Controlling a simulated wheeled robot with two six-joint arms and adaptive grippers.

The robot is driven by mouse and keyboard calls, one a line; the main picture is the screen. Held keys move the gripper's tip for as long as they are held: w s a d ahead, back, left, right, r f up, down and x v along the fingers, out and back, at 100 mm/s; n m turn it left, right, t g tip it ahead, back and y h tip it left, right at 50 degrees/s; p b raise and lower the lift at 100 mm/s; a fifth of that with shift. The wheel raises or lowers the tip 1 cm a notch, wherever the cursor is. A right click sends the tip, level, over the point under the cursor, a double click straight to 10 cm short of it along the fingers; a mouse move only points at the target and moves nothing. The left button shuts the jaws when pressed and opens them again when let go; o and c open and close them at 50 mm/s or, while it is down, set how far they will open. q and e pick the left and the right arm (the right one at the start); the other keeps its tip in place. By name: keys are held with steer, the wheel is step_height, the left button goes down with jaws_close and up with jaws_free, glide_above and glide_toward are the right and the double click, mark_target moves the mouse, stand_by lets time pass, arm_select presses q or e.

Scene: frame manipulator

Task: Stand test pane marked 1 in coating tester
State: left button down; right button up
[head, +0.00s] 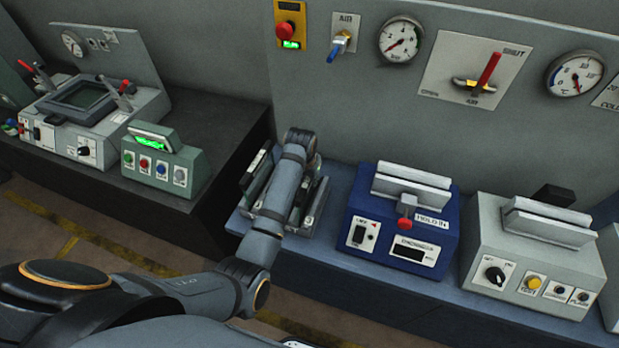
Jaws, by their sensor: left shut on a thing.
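My left arm reaches over a rack (308,222) on the bench, left of the blue instrument. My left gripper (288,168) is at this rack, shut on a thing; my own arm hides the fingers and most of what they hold. Dark flat panes with pale edges (254,172) show beside the arm; no mark 1 can be read. A blue instrument (398,225) with a slotted pale holder, a red plunger and a HOLD IN label stands right of the rack. A grey instrument (535,262) with a similar empty slot stands further right. I cannot tell which is the coating tester. My right gripper is out of view.
A green instrument (165,160) and a pale machine with a screen (95,115) stand on the dark left bench. A wall panel (340,100) with gauges and a red lever (488,70) rises behind. A gap separates the benches.

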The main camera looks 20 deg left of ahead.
arm_select(q)
steer(key=shift+r, duration=0.15)
steer(key=shift+r+p, duration=1.1)
steer(key=shift+r, duration=3.05)
